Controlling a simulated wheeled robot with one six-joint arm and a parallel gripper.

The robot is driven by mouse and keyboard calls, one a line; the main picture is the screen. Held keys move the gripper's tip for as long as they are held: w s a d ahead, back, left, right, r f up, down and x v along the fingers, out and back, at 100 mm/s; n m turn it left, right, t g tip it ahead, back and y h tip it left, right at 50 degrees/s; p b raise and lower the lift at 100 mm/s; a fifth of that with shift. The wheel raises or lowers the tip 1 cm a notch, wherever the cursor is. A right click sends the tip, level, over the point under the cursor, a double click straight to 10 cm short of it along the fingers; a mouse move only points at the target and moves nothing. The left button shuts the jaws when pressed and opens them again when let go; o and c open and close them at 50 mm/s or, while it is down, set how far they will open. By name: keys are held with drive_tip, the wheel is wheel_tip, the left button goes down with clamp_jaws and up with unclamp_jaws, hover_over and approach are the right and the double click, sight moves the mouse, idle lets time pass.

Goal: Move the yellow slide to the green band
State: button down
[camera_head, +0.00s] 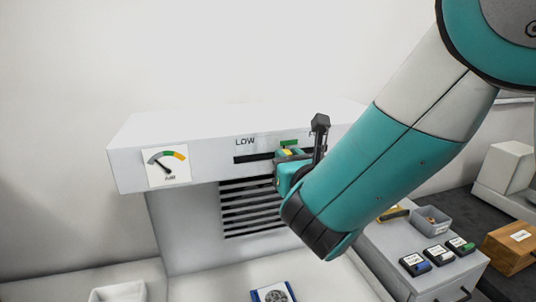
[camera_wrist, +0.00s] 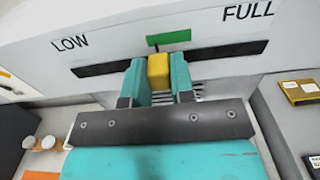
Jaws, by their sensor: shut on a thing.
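The yellow slide (camera_wrist: 158,69) sits on the dark slot (camera_wrist: 104,67) between the LOW and FULL labels. The green band also shows in the head view (camera_head: 289,142). My gripper (camera_wrist: 159,72) is shut on the slide, one teal finger on each side. In the head view my arm hides the slot's right part.
A dial (camera_head: 167,165) with a dark needle is on the left of the white housing (camera_head: 130,150). Vents (camera_head: 250,207) lie below the slot. A grey cabinet (camera_head: 400,250) with small labelled boxes and a grey bin (camera_head: 431,220) stands at the right. A wooden box (camera_head: 510,247) is farther right.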

drive_tip(key=shift+w+d, duration=0.15)
drive_tip(key=shift+d, duration=0.45)
drive_tip(key=c, duration=1)
unclamp_jaws()
drive_tip(key=shift+o, duration=0.2)
drive_tip(key=b+v, duration=1.6)
drive_tip(key=v, duration=0.1)
drive_tip(key=shift+s, duration=0.25)
